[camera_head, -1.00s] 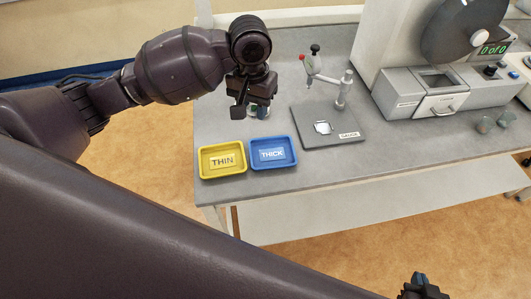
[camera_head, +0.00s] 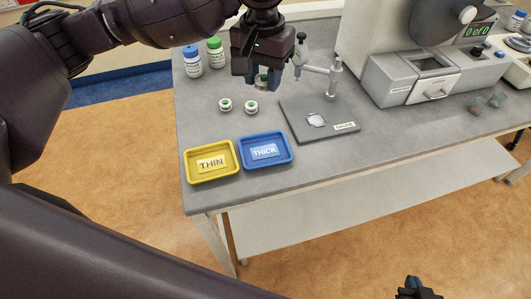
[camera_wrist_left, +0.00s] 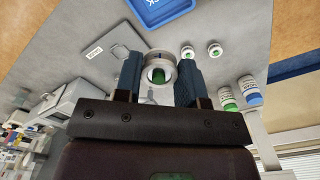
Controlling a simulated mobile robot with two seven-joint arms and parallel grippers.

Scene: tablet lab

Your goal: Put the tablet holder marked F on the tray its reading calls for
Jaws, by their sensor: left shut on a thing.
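My left gripper (camera_head: 262,82) is shut on a small round tablet holder (camera_head: 262,79), held above the bench behind the blue tray. In the left wrist view the holder (camera_wrist_left: 159,69) is a pale ring with a green centre between the blue fingertips; I cannot read a letter on it. Two similar holders (camera_head: 225,104) (camera_head: 251,107) stand on the bench; their letters are unreadable. The yellow THIN tray (camera_head: 190,176) and blue THICK tray (camera_head: 244,162) look empty. The gauge (camera_head: 347,127) is right of the gripper; no reading is legible. My right gripper (camera_head: 415,290) barely shows at the bottom edge.
A blue-capped bottle (camera_head: 193,63) and a green-capped bottle (camera_head: 216,54) stand at the back left. A large machine (camera_head: 391,83) with a "0 of 0" display fills the back right.

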